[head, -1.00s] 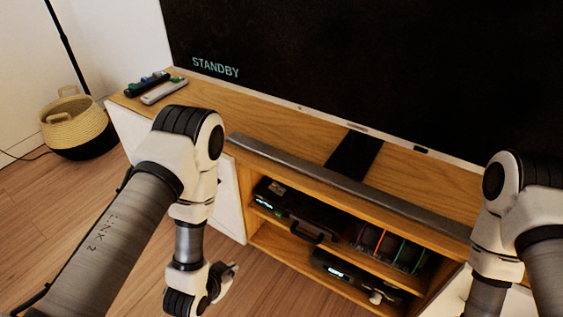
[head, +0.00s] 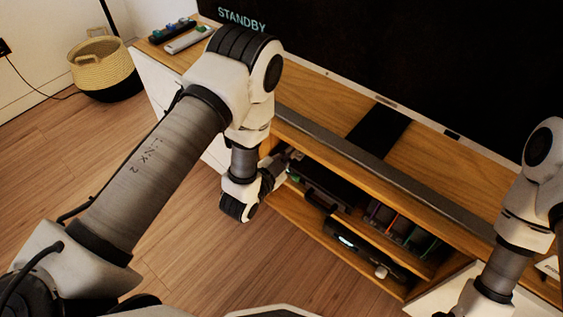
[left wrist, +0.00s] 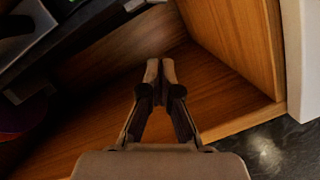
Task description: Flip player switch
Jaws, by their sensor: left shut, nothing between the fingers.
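Two black devices sit in the TV cabinet (head: 410,290); I cannot tell for certain which is the player. The upper one (head: 330,184) is on the top shelf, partly hidden by my left arm. The lower one (head: 352,244) has a lit display and a pale knob. No switch shows clearly. My left gripper (head: 288,158) is at the left end of the upper shelf opening, beside the upper device. In the left wrist view its fingers (left wrist: 160,72) are together and empty, pointing into the wooden compartment. A dark device edge (left wrist: 45,50) shows upper left. My right gripper is out of frame.
A grey soundbar (head: 375,165) runs along the cabinet top, below a TV (head: 400,60) reading STANDBY. Remotes (head: 188,40) lie at the top's left end. Colourful-edged cases (head: 405,232) fill the upper shelf's right. A basket (head: 103,65) stands on the floor, which is clear in front.

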